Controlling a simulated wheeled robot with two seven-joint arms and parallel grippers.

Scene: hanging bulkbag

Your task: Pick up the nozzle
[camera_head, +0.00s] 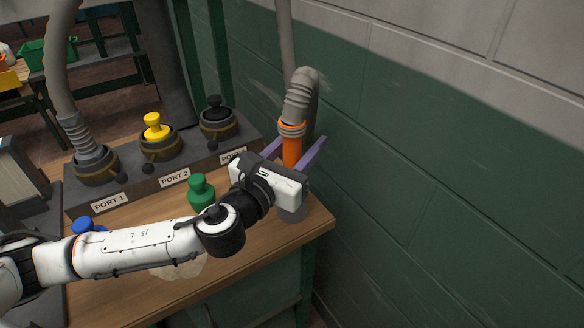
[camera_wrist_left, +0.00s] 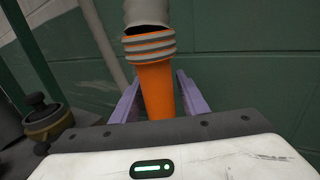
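The nozzle (camera_head: 291,150) is an orange tube with grey ribs at its top, on the end of a grey hose (camera_head: 300,95) by the green wall. It hangs roughly upright at the right end of the bench. My left gripper (camera_head: 296,146) reaches it from the front, with its two purple fingers spread on either side. In the left wrist view the nozzle (camera_wrist_left: 157,90) stands between the fingers, with gaps showing on both sides. The nozzle's lower end is hidden behind my gripper body. My right gripper does not show.
A port block (camera_head: 150,172) on the wooden bench (camera_head: 262,243) carries Port 1 with a hose (camera_head: 62,80), Port 2 with a yellow plug (camera_head: 156,128) and a third port with a black plug (camera_head: 215,108). A green plug (camera_head: 201,192) and a blue plug (camera_head: 84,225) are near my arm. The wall is close at right.

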